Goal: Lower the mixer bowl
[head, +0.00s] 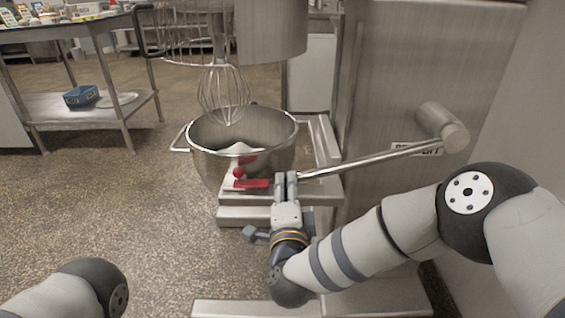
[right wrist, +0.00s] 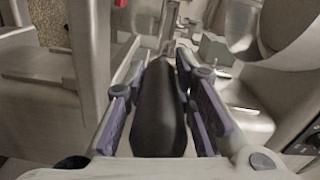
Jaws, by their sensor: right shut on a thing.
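The steel mixer bowl (head: 206,160) sits in the mixer's bowl support, with something white inside it. The wire whisk (head: 224,92) hangs over the bowl opening; its tip overlaps the inside of the bowl. A long metal lever (head: 370,158) runs from a pivot on the mixer column down left to my right gripper (head: 286,180), in front of the bowl. In the right wrist view the right gripper (right wrist: 166,70) is shut around the lever's black grip (right wrist: 160,115). My left gripper is out of the picture; only part of that arm shows at lower left.
The mixer column (head: 400,75) stands close on the right, with a label partly hidden behind the lever. A red knob (head: 238,172) is at the bowl's front. A steel table (head: 75,108) with a blue box (head: 82,96) stands back left. The floor at left is clear.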

